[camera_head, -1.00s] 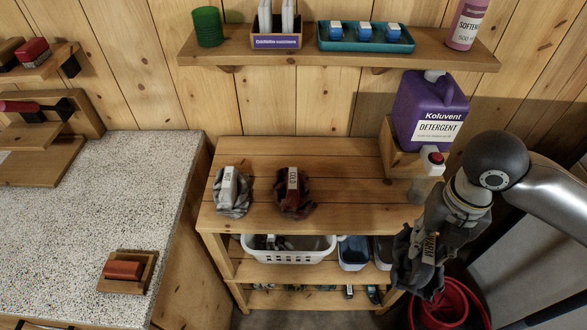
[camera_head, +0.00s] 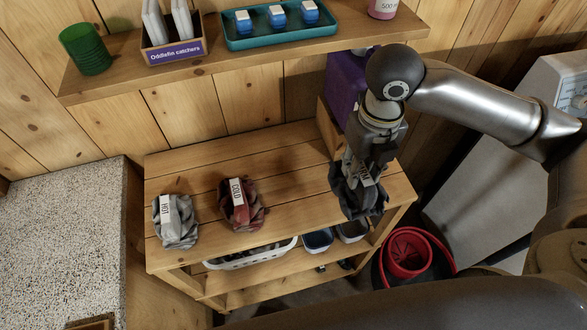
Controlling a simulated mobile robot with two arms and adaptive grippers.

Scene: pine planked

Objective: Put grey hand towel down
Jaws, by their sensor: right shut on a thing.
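I cannot tell whether the towel touches the wood. A light grey cloth labelled HOT (camera_head: 178,228) and a dark red cloth labelled COLD (camera_head: 250,212) lie on the bench top to the left. My left gripper is not in view.
A purple detergent jug (camera_head: 343,82) stands behind my right arm. A white basket (camera_head: 250,256) and a blue bin (camera_head: 318,240) sit on the shelf below. A red bucket (camera_head: 408,254) is on the floor at right. Bare planks lie between the red cloth and the towel.

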